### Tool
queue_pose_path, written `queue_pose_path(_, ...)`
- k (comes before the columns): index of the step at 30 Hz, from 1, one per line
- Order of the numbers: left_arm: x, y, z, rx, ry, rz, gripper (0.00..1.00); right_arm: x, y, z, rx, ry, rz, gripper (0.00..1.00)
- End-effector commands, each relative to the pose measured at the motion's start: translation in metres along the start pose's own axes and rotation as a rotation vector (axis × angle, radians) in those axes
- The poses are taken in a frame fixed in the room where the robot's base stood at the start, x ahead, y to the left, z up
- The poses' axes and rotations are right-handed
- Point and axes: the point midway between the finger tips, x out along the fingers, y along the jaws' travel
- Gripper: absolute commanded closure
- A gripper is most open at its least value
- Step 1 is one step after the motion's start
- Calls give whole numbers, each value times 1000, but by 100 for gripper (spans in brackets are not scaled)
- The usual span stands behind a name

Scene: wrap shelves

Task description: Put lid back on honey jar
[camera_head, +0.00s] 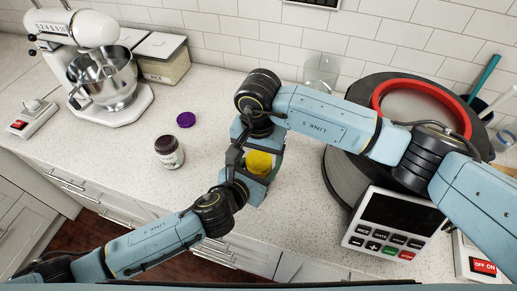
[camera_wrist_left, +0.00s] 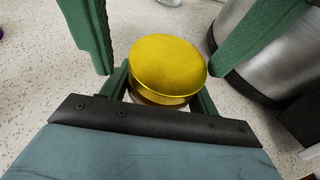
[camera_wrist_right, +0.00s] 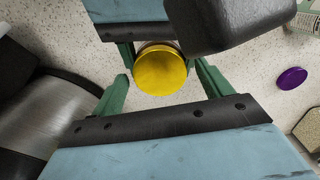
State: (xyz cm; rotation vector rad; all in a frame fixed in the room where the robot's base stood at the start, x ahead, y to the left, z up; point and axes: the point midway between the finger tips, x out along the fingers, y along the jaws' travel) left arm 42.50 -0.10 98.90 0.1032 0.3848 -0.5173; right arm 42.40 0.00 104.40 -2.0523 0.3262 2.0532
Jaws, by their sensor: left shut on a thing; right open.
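My left gripper (camera_wrist_left: 160,88) is shut on the jar below the lid. My right gripper (camera_wrist_right: 160,72) is open, with one finger on each side of the lid; I cannot tell whether they touch it. In the head view, my arms hide most of the jar.
A dark jar (camera_head: 169,155) and a purple lid (camera_head: 186,119) stand left on the counter. A stand mixer (camera_head: 95,70) is behind them. A large round appliance (camera_head: 345,185) with a control panel is close on the right. A clear glass (camera_head: 320,72) stands behind.

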Motion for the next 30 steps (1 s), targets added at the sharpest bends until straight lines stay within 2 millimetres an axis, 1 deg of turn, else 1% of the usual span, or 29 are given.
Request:
queue_pose_path(5, 0, 0, 2, 0, -5, -1, 100, 0, 0, 0, 0, 0, 0, 22)
queue_pose_path(8, 0, 0, 2, 0, -5, -1, 100, 0, 0, 0, 0, 0, 0, 34)
queue_pose_path(15, 0, 0, 2, 0, -5, -1, 100, -1, 0, 0, 0, 1, 0, 65)
queue_pose_path(16, 0, 0, 2, 0, -5, -1, 100, -1, 0, 0, 0, 1, 0, 68)
queue_pose_path(20, 0, 0, 2, 0, -5, -1, 100, -1, 0, 0, 36, 1, -1, 68)
queue_pose_path(22, 0, 0, 2, 0, -5, -2, 100, -1, 0, -1, 106, 2, -1, 68)
queue_pose_path(30, 0, -1, 2, 0, -4, -2, 100, 0, 0, -1, 573, 1, 0, 68)
